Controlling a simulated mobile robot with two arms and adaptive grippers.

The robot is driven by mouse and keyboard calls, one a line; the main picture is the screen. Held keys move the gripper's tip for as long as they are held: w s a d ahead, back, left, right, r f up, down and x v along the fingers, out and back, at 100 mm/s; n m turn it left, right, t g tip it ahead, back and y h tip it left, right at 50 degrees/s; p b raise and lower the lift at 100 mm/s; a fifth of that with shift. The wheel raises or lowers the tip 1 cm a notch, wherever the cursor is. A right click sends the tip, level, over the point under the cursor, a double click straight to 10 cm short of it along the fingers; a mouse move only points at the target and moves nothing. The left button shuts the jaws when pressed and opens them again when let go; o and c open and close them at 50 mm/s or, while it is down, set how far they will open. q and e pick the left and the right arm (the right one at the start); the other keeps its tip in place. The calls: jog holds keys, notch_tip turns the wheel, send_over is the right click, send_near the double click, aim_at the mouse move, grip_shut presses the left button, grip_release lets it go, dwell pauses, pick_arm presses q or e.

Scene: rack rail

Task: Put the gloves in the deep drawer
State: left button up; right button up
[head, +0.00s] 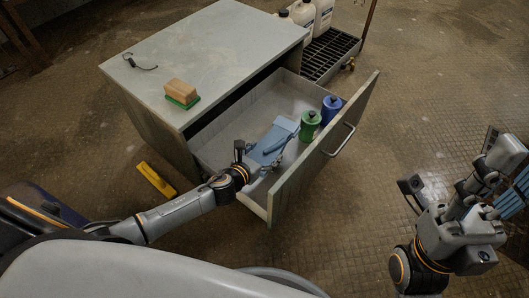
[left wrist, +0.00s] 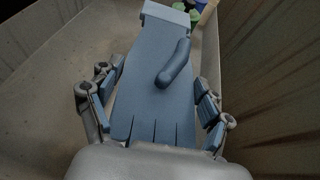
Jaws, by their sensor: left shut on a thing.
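The blue gloves (head: 277,137) are inside the open deep drawer (head: 318,158) of the grey cabinet, low over or on its floor; I cannot tell which. My left gripper (head: 261,161) reaches into the drawer over its near side and is shut on the gloves. In the left wrist view, the gloves (left wrist: 155,90) lie between the two sets of fingers, with the cuff pointing away and the thumb on top. My right gripper (head: 507,192) is at the far right, away from the cabinet; its jaws are unclear.
A green bottle (head: 309,125) and a blue bottle (head: 331,109) stand in the drawer near its front panel. A yellow object (head: 156,180) lies on the floor. White jugs (head: 303,16) stand behind.

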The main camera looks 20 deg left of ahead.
dwell(0.3)
pick_arm(q)
jog(key=o, duration=1.2)
jog(key=shift+f, duration=0.1)
